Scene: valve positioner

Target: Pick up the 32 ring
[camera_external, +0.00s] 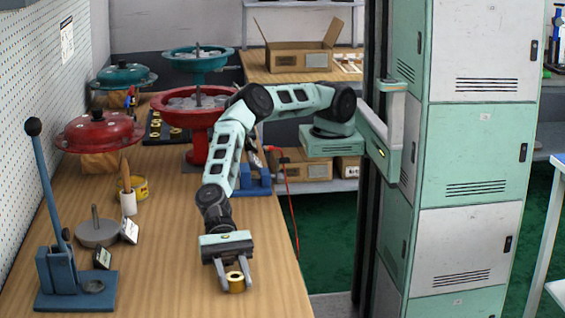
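A brass-coloured ring (236,282) is low over or on the wooden bench top near its front right edge. No number on it can be read, so I cannot tell from markings that it is the 32 ring. My gripper (234,284) points down at it, with the two fingers parted and one on each side of the ring. I cannot tell whether the fingers touch the ring or a small gap remains, nor whether it rests on the wood.
A blue lever press (76,278) stands front left. Behind it are a grey round base with a post (97,233), small tags, a yellow tin (139,187) and red (100,131) and teal valve parts. A dark board (155,129) holds yellow pieces. Bare wood lies left of my gripper.

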